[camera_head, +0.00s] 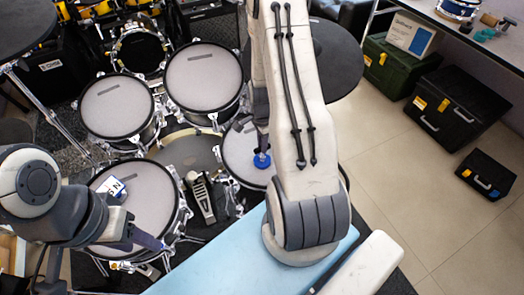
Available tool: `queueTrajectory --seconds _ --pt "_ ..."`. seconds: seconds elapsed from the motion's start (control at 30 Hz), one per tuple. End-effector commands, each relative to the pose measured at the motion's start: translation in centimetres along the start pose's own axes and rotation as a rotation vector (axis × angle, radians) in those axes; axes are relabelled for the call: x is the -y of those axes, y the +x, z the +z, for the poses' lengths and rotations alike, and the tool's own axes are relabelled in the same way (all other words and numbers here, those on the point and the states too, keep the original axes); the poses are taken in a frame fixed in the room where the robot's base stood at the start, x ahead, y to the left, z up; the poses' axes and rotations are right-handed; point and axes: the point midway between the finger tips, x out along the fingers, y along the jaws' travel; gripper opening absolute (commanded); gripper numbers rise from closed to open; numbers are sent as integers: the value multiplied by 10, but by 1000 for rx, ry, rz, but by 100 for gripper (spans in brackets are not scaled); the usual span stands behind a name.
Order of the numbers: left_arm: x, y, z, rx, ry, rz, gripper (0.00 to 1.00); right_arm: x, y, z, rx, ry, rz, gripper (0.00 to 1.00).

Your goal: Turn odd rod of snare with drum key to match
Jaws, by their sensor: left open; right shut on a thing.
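My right gripper (261,140) is partly hidden behind my own pale arm link. It is shut on a small blue piece (262,161), which looks like the drum key, and holds it at the rim of a mesh-headed drum (238,150). I cannot tell whether the key touches a rod. My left gripper (150,240) is open at the lower right part of another mesh-headed drum (140,190), front left, which looks like the snare. A small white and blue labelled item (112,188) shows over this drum. The odd rod cannot be made out.
Two mesh toms (117,105) (203,75) stand behind, with a pedal (200,195) between the front drums. A light blue surface (230,270) lies in front. Green (400,65) and black cases (455,105) stand at right, with clear tiled floor (400,170) nearer.

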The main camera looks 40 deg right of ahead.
Motion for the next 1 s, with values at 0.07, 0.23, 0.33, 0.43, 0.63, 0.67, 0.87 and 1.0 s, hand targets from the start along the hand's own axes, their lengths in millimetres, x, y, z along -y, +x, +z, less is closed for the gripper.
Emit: queueTrajectory --seconds 0.07,0.23,0.33,0.43,0.63,0.67,0.87,1.0 --pt "-1 -12 -1 0 0 0 50 0 -13 0 0 0 -1 0" --pt "-2 -28 -2 0 0 0 50 0 -31 0 0 0 -1 0" --pt "-3 -37 -2 0 0 0 50 0 -41 0 0 0 -1 0" --pt "-3 -46 -2 0 0 0 50 0 -50 0 0 0 -1 0" --pt "-4 -49 -3 0 0 0 50 0 -54 0 0 0 0 0" --pt "-4 -48 -3 0 0 0 50 0 -54 0 0 0 0 0" --pt "-4 -48 -3 0 0 0 50 0 -54 2 0 -19 0 0" --pt "-4 -48 -3 0 0 0 50 4 -57 22 0 -208 -1 0"
